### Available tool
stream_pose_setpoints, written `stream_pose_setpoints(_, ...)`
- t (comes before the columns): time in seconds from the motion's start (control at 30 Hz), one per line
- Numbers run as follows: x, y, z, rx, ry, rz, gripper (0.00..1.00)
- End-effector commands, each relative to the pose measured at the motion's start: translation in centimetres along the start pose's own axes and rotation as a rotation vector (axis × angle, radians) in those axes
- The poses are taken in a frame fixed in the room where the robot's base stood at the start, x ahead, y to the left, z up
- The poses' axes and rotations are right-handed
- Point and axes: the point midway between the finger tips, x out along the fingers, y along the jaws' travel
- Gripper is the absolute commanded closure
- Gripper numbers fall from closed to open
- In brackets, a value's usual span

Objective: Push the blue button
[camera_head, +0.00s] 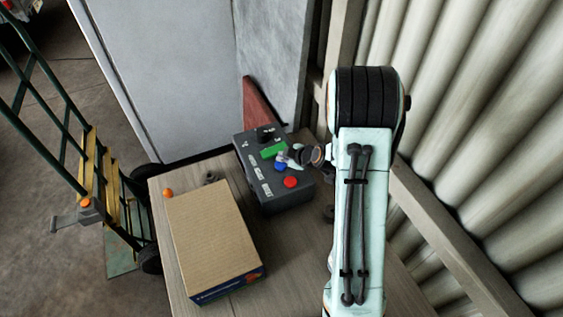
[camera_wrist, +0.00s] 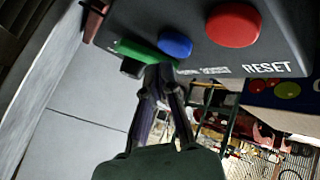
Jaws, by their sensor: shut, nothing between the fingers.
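The blue button (camera_head: 281,167) sits on top of a dark grey control box (camera_head: 287,202), between a green button or switch (camera_head: 273,150) and a red button (camera_head: 291,182). In the wrist view the blue button (camera_wrist: 175,43) shows as a raised oval beside the larger red button (camera_wrist: 233,25) and the green one (camera_wrist: 146,53). My gripper (camera_head: 287,157) is shut and empty, its tips right by the blue button. In the wrist view the closed fingertips (camera_wrist: 160,70) appear just below the blue button. I cannot tell whether they touch it.
A cardboard box (camera_head: 213,237) stands on the wooden table (camera_head: 165,207), left of the control box. A corrugated wall (camera_head: 480,110) rises close on the right.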

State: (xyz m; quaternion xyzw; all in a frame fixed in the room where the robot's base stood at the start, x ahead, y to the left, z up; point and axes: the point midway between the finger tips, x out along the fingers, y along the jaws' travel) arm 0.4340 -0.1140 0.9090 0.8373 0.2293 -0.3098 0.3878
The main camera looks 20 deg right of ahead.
Motion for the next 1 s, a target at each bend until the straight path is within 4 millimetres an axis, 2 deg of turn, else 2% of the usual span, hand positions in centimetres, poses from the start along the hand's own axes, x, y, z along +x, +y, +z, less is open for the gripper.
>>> stream_pose_setpoints(1.0, 0.69, -0.50, 0.48, 0.000, 0.000, 0.000, 1.00)
